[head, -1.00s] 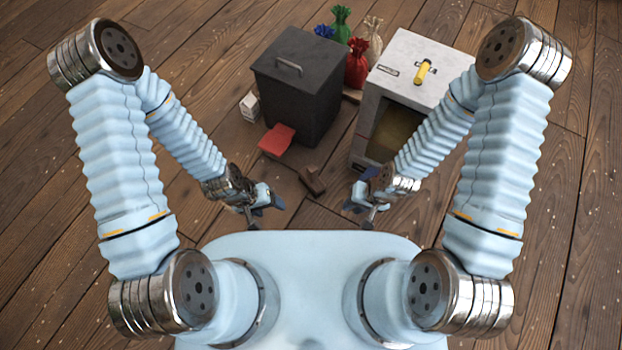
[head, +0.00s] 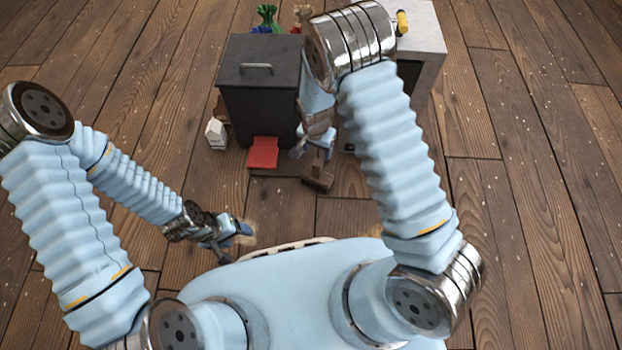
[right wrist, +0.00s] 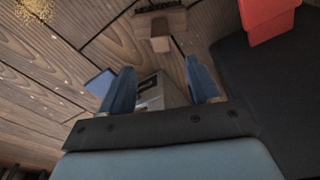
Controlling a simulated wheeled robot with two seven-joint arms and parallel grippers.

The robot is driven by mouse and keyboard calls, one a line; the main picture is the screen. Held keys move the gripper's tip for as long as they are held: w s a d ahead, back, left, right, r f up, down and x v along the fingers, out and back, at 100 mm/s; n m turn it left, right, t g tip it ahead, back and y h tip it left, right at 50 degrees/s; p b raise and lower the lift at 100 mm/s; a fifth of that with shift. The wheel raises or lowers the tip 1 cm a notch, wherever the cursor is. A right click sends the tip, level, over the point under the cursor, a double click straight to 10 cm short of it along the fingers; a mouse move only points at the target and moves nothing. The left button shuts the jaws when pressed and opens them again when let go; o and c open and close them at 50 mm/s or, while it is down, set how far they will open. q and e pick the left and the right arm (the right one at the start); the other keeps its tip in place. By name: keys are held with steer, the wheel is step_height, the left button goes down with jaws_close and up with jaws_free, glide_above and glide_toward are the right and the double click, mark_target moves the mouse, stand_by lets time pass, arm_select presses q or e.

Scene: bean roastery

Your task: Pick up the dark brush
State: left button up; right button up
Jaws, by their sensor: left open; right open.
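The dark brush (head: 317,180), a brown block with a short handle, lies on the plank floor in front of the black bin. It also shows at the top of the right wrist view (right wrist: 160,24), with dark bristles along one side. My right gripper (head: 314,152) is open, just beyond the brush and close to the bin; its fingers (right wrist: 160,88) are apart in the right wrist view, and the brush is not between them. My left gripper (head: 236,238) is open and empty, low over the floor to the left of the brush.
The black lidded bin (head: 262,100) stands behind the brush. A red piece (head: 263,152) lies at its foot, and a small white carton (head: 216,133) stands left. A grey box (head: 425,45) is behind my right arm. Floor is clear at far right.

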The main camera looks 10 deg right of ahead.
mark_target(318, 162)
steer(key=f, duration=0.5)
steer(key=f+b, duration=0.1)
steer(key=f, duration=0.1)
steer(key=shift+w+d+f, duration=0.25)
steer(key=shift+w+d, duration=0.05)
step_height(318, 162, down, 5)
steer(key=shift+w+f+b, duration=0.15)
steer(key=shift+f+b, duration=0.05)
steer(key=shift+b, duration=0.45)
steer(key=shift+c, duration=0.2)
steer(key=shift+r, duration=0.1)
jaws_close()
steer(key=shift+r, duration=0.1)
